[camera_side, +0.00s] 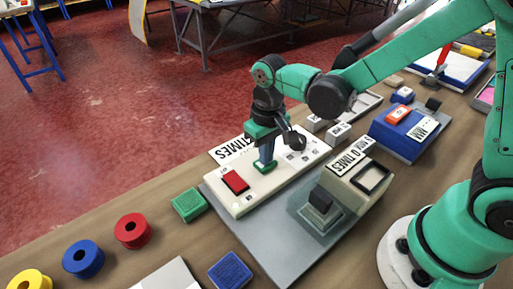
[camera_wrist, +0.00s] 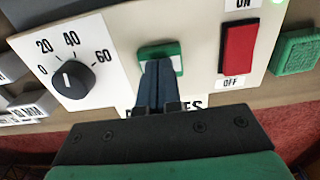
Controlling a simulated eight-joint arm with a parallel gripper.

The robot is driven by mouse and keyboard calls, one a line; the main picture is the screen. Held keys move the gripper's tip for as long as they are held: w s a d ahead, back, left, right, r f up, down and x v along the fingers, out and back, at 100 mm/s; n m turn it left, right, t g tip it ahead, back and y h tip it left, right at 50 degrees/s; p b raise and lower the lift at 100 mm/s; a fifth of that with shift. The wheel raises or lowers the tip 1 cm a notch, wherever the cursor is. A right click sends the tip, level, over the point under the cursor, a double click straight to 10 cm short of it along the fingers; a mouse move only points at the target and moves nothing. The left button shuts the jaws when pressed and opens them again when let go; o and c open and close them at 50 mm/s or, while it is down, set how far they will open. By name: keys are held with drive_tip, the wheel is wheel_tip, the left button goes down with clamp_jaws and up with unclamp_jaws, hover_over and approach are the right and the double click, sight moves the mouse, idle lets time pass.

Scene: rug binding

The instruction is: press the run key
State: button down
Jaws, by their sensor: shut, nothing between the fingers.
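A green key (camera_side: 262,168) sits on the cream control panel (camera_side: 246,203), and no run label on it is readable. It also shows in the wrist view (camera_wrist: 152,51), with a pale band partly hidden by my fingers. My gripper (camera_side: 265,160) points down at the key with its fingers shut and empty. In the wrist view the fingertips of my gripper (camera_wrist: 158,64) overlap the key's near part. They look at or very close to its surface; I cannot tell whether it is pressed down.
A red ON/OFF switch (camera_wrist: 238,48) and a black dial (camera_wrist: 72,78) marked 0 to 60 flank the key. A green textured block (camera_side: 189,205) lies beside the panel. Red (camera_side: 132,231) and blue (camera_side: 83,259) spools stand at the left. A cream machine head (camera_side: 355,180) stands at the right.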

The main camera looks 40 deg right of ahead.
drive_tip(key=shift+f, duration=0.85)
drive_tip(key=shift+r, duration=0.15)
wheel_tip(320, 180, up, 14)
drive_tip(key=shift+r, duration=0.15)
idle(0.5)
drive_tip(key=s+d+f+t, duration=0.3)
drive_tip(key=s+d+t, duration=0.2)
drive_tip(key=d+t, duration=0.1)
drive_tip(key=shift+d+t, duration=0.3)
drive_tip(key=shift+t, duration=0.3)
